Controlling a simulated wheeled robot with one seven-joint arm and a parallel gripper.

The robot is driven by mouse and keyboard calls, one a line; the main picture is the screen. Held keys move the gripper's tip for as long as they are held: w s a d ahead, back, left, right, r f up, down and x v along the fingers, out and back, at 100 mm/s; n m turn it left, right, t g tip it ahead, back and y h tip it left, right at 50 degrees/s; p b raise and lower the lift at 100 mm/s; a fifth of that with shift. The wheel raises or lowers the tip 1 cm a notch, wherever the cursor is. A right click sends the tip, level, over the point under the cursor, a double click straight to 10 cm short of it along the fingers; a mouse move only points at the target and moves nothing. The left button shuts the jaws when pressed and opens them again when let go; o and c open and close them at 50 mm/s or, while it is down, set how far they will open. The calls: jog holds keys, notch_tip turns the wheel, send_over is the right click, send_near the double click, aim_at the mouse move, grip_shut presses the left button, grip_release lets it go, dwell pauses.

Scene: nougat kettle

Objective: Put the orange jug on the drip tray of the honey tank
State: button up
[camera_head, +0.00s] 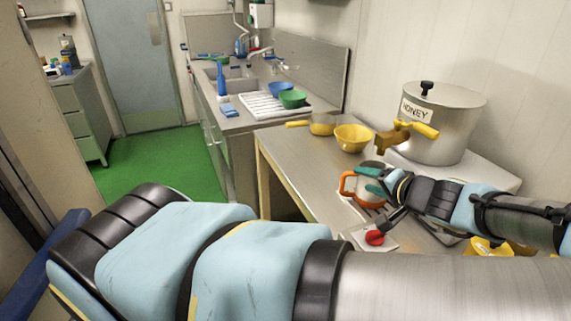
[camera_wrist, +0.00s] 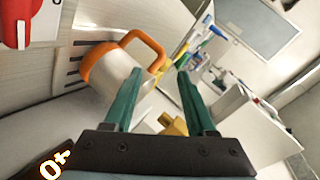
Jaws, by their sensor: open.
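The jug (camera_head: 348,187), pale metal with an orange handle and rim, stands below the yellow-handled tap (camera_head: 392,138) of the honey tank (camera_head: 440,120). In the wrist view the jug (camera_wrist: 114,75) is left of the fingers, its orange handle reaching toward the gap beyond the tips. Dark slots of the drip tray (camera_wrist: 72,68) show beside and under the jug; its exact seating is partly hidden. My gripper (camera_head: 372,180) has green fingers, is open and is close to the jug. In the wrist view the gripper (camera_wrist: 160,72) has nothing clamped between its fingers.
A yellow bowl (camera_head: 353,138) and a yellow-handled pan (camera_head: 322,125) stand behind the jug on the steel table (camera_head: 300,160). A red knob (camera_head: 375,238) on a pale unit is in front. The sink counter (camera_head: 235,115) is farther back; the green floor (camera_head: 150,165) is clear.

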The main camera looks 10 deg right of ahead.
jog(key=w+a+f+g+y, duration=0.1)
jog(key=a, duration=0.2)
jog(key=w+a+f+n+g, duration=0.1)
jog(key=a, duration=0.2)
jog(key=w+a+f+n+g+y, duration=0.1)
jog(key=a, duration=0.2)
jog(key=shift+a+f+g+y, duration=0.25)
jog(key=shift+f+g+y, duration=0.05)
jog(key=shift+f+g, duration=0.1)
jog(key=s+a+f+n+g, duration=0.1)
jog(key=a+n+g, duration=0.15)
jog(key=a, duration=0.25)
jog(key=a+f+n+g, duration=0.1)
jog(key=a+g, duration=0.2)
jog(key=a, duration=0.2)
jog(key=s+a+r+n+g+h, duration=0.1)
jog(key=a+r+h, duration=0.4)
jog(key=a+r, duration=0.7)
jog(key=shift+s+a+r+n+h, duration=0.35)
jog(key=shift+s+a+n, duration=0.4)
jog(key=shift+n, duration=0.3)
jog(key=shift+g, duration=0.25)
notch_tip(320, 180, down, 5)
jog(key=b, duration=0.5)
